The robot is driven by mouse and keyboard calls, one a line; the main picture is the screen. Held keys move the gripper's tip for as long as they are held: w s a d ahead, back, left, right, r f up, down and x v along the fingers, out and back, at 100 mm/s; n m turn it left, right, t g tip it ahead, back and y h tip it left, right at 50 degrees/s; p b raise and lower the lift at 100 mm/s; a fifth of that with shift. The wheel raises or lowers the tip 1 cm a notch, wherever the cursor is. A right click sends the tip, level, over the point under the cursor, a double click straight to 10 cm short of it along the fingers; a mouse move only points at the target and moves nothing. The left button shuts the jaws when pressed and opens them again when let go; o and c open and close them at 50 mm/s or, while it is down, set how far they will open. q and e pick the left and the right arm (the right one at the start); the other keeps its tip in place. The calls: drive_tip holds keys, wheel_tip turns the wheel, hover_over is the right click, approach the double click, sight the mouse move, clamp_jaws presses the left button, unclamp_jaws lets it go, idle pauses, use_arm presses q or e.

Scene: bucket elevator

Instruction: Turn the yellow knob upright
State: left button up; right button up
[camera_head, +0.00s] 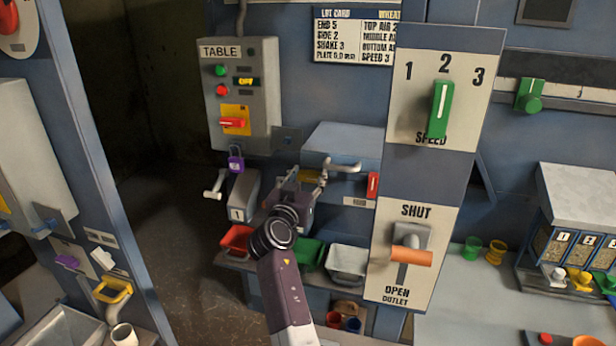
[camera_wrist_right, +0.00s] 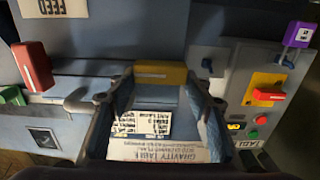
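The yellow knob (camera_head: 246,81) is small, with dark markings, and lies sideways on the grey TABLE panel (camera_head: 259,112), right of a green button. It also shows in the right wrist view (camera_wrist_right: 236,126), at the right on the same panel, outside the space between the fingers. My right gripper (camera_head: 304,180) is below and to the right of the panel, apart from the knob. In the right wrist view its two fingers (camera_wrist_right: 152,118) stand wide apart, with nothing visibly gripped. My left gripper is not in view.
A red switch on a yellow plate (camera_head: 235,120) sits below the knob. A purple padlock (camera_head: 236,162) hangs below the panel. The SPEED board with a green lever (camera_head: 442,108) stands to the right. Red, green and grey bins (camera_head: 347,262) sit low near my arm.

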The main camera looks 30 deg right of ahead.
drive_tip(key=shift+c, duration=1.3)
drive_tip(key=shift+n, duration=0.3)
drive_tip(key=n+b, duration=0.1)
drive_tip(key=n, duration=0.2)
drive_tip(key=shift+w+a+n, duration=0.1)
drive_tip(key=shift+w+n, duration=0.05)
drive_tip(key=shift+n, duration=0.15)
drive_tip(key=n, duration=0.4)
drive_tip(key=shift+w+a+n+p, duration=0.1)
drive_tip(key=shift+n+p, duration=0.2)
drive_tip(key=shift+p, duration=0.05)
drive_tip(key=n+p, duration=0.1)
drive_tip(key=n, duration=0.3)
drive_tip(key=shift+w+a+f+p, duration=0.1)
drive_tip(key=shift+f+p, duration=0.05)
drive_tip(key=shift+p, duration=0.15)
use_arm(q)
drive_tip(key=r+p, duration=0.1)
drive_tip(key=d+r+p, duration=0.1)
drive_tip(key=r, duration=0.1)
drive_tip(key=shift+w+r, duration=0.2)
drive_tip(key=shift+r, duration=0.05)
use_arm(e)
drive_tip(key=n, duration=0.5)
drive_tip(key=shift+f, duration=0.25)
drive_tip(key=shift+n, duration=0.3)
